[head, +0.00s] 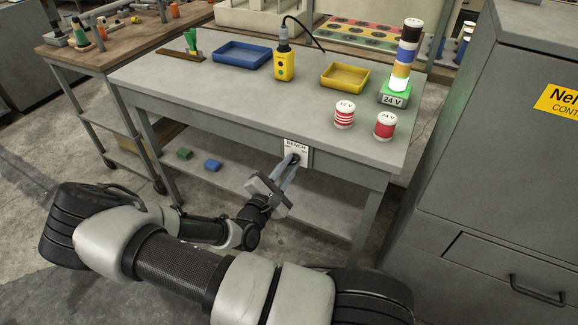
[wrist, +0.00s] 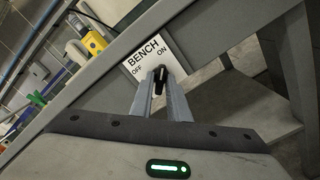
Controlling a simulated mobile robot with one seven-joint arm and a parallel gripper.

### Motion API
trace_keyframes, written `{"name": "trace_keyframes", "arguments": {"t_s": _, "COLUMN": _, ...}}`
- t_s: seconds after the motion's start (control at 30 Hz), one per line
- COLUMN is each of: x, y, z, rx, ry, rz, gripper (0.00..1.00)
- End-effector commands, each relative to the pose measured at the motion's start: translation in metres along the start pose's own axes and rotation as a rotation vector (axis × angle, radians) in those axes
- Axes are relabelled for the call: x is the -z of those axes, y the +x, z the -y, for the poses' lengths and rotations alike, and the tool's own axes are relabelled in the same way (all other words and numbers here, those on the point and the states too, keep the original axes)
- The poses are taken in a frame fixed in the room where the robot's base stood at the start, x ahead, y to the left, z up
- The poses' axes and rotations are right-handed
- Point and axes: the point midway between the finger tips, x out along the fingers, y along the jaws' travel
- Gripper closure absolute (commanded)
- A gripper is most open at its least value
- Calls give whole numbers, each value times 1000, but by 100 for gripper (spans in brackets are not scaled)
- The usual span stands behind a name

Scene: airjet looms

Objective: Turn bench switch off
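The bench switch is a white plate (wrist: 152,58) marked BENCH, OFF on the left and ON on the right, on the bench's front edge. The plate also shows in the head view (head: 296,149). Its black knob (wrist: 160,76) leans toward the ON side in the wrist view. My gripper (wrist: 160,84) is at the plate, with its two fingers on either side of the knob. The fingers stand apart, the knob between their tips; whether they press on it cannot be seen. In the head view my gripper (head: 289,163) partly covers the plate.
The bench top (head: 235,100) bears a lit signal tower (head: 399,82), a yellow push-button box (head: 284,65), a blue tray (head: 241,54), a yellow tray (head: 345,76) and two thread spools (head: 344,114). A grey cabinet (head: 500,170) stands close on the right. A lower shelf (head: 240,185) lies beneath.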

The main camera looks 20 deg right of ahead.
Motion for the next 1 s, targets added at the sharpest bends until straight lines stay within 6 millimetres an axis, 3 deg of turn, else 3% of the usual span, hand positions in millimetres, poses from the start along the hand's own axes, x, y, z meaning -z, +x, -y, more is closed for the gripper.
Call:
{"name": "trace_keyframes", "arguments": {"t_s": 0.1, "x": 0, "y": 0, "z": 0, "rx": -1, "ry": 0, "rz": 0, "gripper": 100}}
{"name": "trace_keyframes", "arguments": {"t_s": 0.47, "x": -2, "y": 0, "z": -1, "rx": 0, "ry": -50, "rz": 0, "gripper": 100}}
{"name": "trace_keyframes", "arguments": {"t_s": 1.0, "x": -3, "y": 0, "z": -1, "rx": 0, "ry": -481, "rz": 0, "gripper": 100}}
